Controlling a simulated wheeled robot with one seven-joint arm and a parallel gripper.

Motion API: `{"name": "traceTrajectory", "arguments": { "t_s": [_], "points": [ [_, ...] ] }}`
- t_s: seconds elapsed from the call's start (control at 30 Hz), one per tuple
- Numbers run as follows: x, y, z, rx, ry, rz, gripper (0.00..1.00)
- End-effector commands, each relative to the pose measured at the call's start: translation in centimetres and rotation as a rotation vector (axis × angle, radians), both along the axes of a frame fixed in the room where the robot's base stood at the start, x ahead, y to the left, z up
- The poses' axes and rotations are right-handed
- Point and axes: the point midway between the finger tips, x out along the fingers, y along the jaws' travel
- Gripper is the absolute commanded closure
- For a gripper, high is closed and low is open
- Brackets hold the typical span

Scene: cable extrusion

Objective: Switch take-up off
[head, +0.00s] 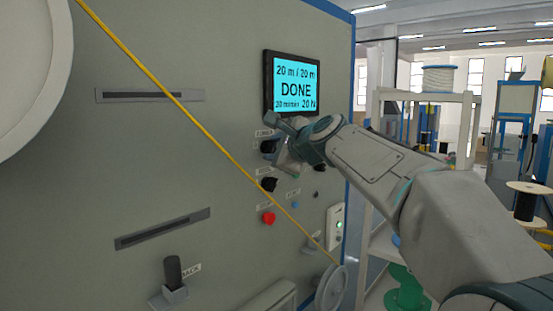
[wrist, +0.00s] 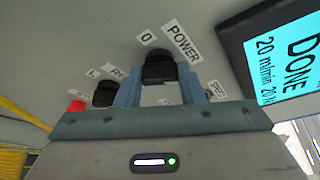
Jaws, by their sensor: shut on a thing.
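My gripper (wrist: 158,84) is at the grey panel, with its two blue-grey fingers on either side of a black rotary knob (wrist: 159,67) and shut on it. The labels beside this knob read "0" and "POWER". In the head view my gripper (head: 279,147) is at the upper black knob (head: 267,146), just below the screen, and partly covers the labels. A second black knob (head: 269,184) sits below it; it also shows in the wrist view (wrist: 104,94). I can read no take-up label in either view.
The screen (head: 294,84) reads "DONE" and "20 m / 20 m". A red button (head: 268,218) is below the knobs. A yellow cable (head: 190,118) runs diagonally across the panel to a grey pulley (head: 331,288). Shelves and machines stand at right.

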Motion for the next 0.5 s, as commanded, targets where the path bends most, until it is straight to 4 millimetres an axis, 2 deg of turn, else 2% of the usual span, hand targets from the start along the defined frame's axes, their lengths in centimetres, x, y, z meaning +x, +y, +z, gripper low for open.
{"name": "traceTrajectory", "arguments": {
  "t_s": [0.03, 0.5],
  "points": [
    [-0.04, 0.07, -0.95, -0.025, -0.032, 0.001, 0.88],
    [-0.03, 0.16, -1.51, -0.3, -0.384, 0.002, 0.88]
  ]
}}
